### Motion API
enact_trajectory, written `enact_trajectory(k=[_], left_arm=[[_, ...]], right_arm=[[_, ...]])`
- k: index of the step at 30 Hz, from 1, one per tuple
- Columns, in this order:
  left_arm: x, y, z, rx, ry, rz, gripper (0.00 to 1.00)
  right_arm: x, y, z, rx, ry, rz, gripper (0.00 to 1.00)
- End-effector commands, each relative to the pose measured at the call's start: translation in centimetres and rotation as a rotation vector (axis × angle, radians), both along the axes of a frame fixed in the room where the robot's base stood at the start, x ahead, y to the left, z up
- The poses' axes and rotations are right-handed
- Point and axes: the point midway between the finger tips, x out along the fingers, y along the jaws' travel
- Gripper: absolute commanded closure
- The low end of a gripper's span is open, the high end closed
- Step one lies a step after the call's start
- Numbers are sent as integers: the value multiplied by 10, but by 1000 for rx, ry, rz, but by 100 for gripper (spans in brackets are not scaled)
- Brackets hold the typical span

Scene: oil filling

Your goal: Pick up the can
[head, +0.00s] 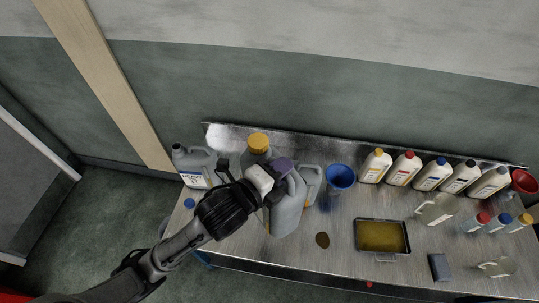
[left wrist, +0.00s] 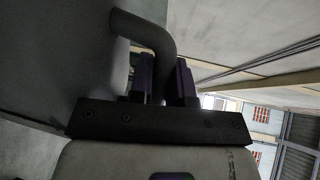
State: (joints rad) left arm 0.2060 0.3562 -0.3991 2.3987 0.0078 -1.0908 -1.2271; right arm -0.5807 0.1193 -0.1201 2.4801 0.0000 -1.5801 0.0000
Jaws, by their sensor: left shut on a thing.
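The grey can (head: 287,216) is on the left part of the metal table in the head view, with its upper part partly hidden by my left gripper (head: 281,169). The gripper is shut on the can's handle. In the left wrist view, the curved grey handle (left wrist: 155,35) passes between the two dark fingers of the gripper (left wrist: 160,82), and the can's body (left wrist: 55,50) fills the left side. I cannot tell whether the can touches the table. My right gripper is not in view.
A grey jug with an orange cap (head: 257,143), a labelled grey jug (head: 195,165) and another grey container (head: 310,182) stand close around the can. A blue funnel (head: 340,177), a tray (head: 381,237) and several white bottles are to the right. A wall stands behind the table.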

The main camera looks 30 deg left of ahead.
Motion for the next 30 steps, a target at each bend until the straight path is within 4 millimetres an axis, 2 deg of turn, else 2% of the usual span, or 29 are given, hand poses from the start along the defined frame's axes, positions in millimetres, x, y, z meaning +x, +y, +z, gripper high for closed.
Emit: enact_trajectory(k=[1,6,13,23,30], left_arm=[[-2,-8,5,3,-16,-44,100],[-8,-36,3,2,-16,-190,100],[-14,-65,1,0,-15,-338,100],[-15,-85,-4,3,-14,-450,100],[-2,-98,-20,5,-15,-571,100]], right_arm=[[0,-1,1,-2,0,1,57],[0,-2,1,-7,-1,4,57],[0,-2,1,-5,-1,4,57],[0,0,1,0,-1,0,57],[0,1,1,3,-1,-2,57]])
